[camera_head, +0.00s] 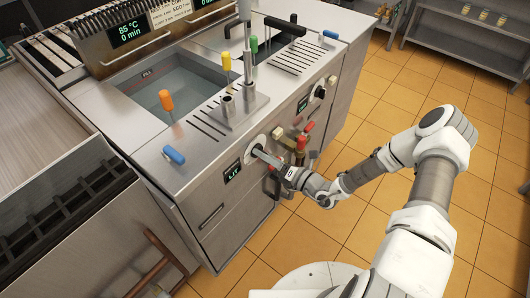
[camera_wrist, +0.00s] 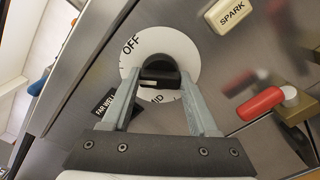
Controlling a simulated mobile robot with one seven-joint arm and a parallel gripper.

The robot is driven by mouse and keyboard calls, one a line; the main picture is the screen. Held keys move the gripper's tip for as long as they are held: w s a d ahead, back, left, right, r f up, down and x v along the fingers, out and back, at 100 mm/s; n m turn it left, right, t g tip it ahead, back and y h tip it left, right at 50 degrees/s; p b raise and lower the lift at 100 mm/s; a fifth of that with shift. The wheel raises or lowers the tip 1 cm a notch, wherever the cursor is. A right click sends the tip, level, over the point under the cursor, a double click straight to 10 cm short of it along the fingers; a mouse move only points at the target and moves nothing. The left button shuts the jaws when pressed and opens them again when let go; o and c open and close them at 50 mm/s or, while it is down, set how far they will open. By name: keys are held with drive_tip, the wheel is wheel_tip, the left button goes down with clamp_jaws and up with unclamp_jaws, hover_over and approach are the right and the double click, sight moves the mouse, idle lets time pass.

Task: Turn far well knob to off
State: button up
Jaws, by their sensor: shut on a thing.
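The far well knob (camera_wrist: 155,62) is black and sits on a round white dial (camera_wrist: 188,57) on the steel front panel. The dial shows OFF at its upper left and letters ending in "ID" at its lower part. A black label reading FAR WELL (camera_wrist: 104,106) is beside it, partly behind a finger. My gripper (camera_wrist: 157,84) is shut on the knob, one finger on each side.
A SPARK button (camera_wrist: 230,13) and a red valve handle (camera_wrist: 260,104) are close to the right of the dial. A small display (camera_head: 233,172) is left of it. Another black knob (camera_head: 320,92) is farther along the panel. The tiled floor (camera_head: 385,115) beside the appliance is clear.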

drive_tip(key=shift+m+p, duration=0.85)
drive_tip(key=shift+m, duration=2.95)
drive_tip(key=o, duration=1.4)
drive_tip(key=shift+d, duration=0.1)
drive_tip(key=v, duration=1.7)
drive_tip(key=shift+s+d, duration=0.1)
drive_tip(key=shift+s, duration=0.1)
